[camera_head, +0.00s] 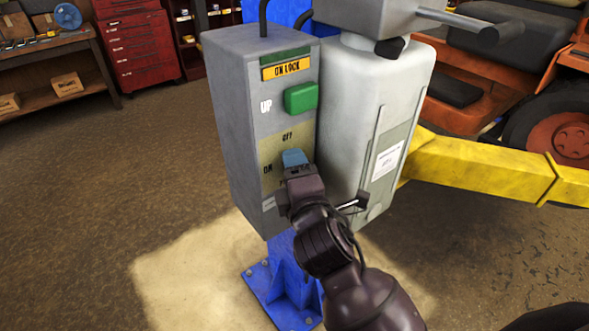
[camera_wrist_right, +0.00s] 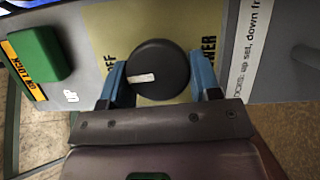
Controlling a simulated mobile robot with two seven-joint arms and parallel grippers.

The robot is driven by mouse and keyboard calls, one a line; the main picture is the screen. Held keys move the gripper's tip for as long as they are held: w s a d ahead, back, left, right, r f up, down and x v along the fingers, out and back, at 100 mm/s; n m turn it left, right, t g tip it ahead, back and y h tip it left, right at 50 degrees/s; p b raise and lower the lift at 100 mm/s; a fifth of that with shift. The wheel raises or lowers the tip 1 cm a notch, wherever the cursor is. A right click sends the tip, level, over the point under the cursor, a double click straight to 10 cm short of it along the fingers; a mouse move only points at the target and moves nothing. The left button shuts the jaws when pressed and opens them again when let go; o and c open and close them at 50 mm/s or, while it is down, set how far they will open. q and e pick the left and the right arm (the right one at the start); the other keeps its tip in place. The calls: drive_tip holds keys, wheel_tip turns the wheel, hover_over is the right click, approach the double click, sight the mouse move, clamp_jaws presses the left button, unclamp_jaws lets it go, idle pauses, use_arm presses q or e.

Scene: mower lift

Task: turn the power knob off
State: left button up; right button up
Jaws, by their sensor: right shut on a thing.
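The power knob (camera_wrist_right: 170,62) is round and black, on a yellow label of the grey control box (camera_head: 225,115). In the right wrist view its white mark lies on its left half, tilted slightly down, on the side of the OFF lettering (camera_wrist_right: 107,60). My right gripper (camera_head: 293,158) has its blue fingers on either side of the knob and is shut on it; the wrist view also shows the grip (camera_wrist_right: 160,75). In the head view the gripper hides the knob; OFF reads above it and ON to its left. My left gripper is not in view.
A green UP button (camera_head: 301,97) juts out above the knob, under a yellow ON LOCK label (camera_head: 287,68). A light grey tank (camera_head: 390,100) stands close on the right. A yellow beam (camera_head: 480,168) runs behind. The floor at left is clear.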

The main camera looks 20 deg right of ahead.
drive_tip(key=shift+m, duration=0.5)
drive_tip(key=o, duration=0.9)
drive_tip(key=s, duration=1.1)
drive_tip(key=shift+a+r, duration=0.1)
drive_tip(key=shift+a, duration=0.1)
drive_tip(key=shift+w, duration=0.1)
